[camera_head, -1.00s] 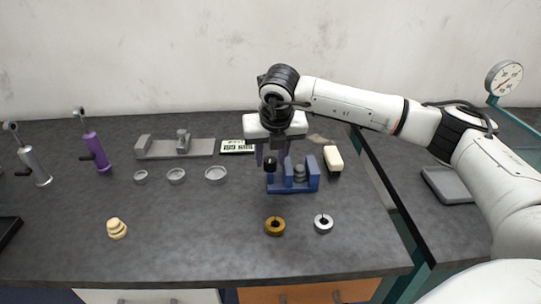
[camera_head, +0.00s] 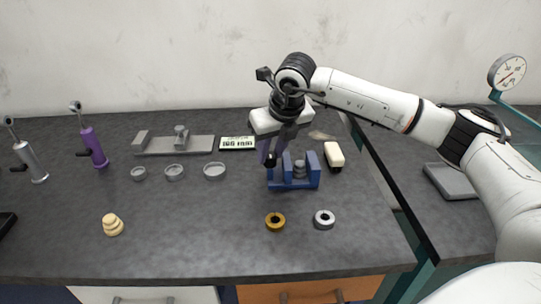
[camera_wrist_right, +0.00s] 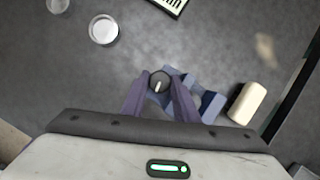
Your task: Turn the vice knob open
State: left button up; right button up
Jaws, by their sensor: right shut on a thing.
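The blue vice (camera_head: 296,181) stands on the dark bench right of centre in the head view, with a small grey piece (camera_head: 299,168) between its upright blocks. Its dark knob (camera_head: 270,160) is at the left end. My right gripper (camera_head: 268,155) reaches down over that end and is shut on the knob, its wrist tilted. In the right wrist view the black knob (camera_wrist_right: 159,80), with a white mark on top, sits between the purple fingertips (camera_wrist_right: 158,88), and the vice (camera_wrist_right: 205,100) lies partly hidden behind them. My left gripper is not in view.
A cream block (camera_head: 334,156) lies right of the vice. A brass ring (camera_head: 275,221) and a silver ring (camera_head: 324,219) lie in front. Shallow dishes (camera_head: 214,170), a grey fixture (camera_head: 175,145) and a label card (camera_head: 237,143) are to the left. The front middle is clear.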

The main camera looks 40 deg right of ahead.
jog(key=shift+d+n+y, duration=0.1)
jog(key=shift+n+y, duration=0.3)
jog(key=shift+n, duration=0.5)
jog(key=n+y, duration=0.1)
jog(key=n, duration=0.3)
jog(key=shift+w+d+r+n+y, duration=0.1)
jog(key=shift+n+y, duration=0.2)
jog(key=shift+y, duration=0.1)
jog(key=n, duration=0.2)
jog(key=n+g+y+p, duration=0.1)
jog(key=n, duration=0.2)
jog(key=shift+w+g+y, duration=0.1)
jog(key=shift+g+y, duration=0.2)
jog(key=n+g+p, duration=0.1)
jog(key=n, duration=0.3)
jog(key=shift+w+d+y, duration=0.1)
jog(key=shift+d+y, duration=0.05)
jog(key=shift+y, duration=0.25)
jog(key=shift+n+g, duration=0.3)
jog(key=shift+n, duration=0.1)
jog(key=o, duration=0.8)
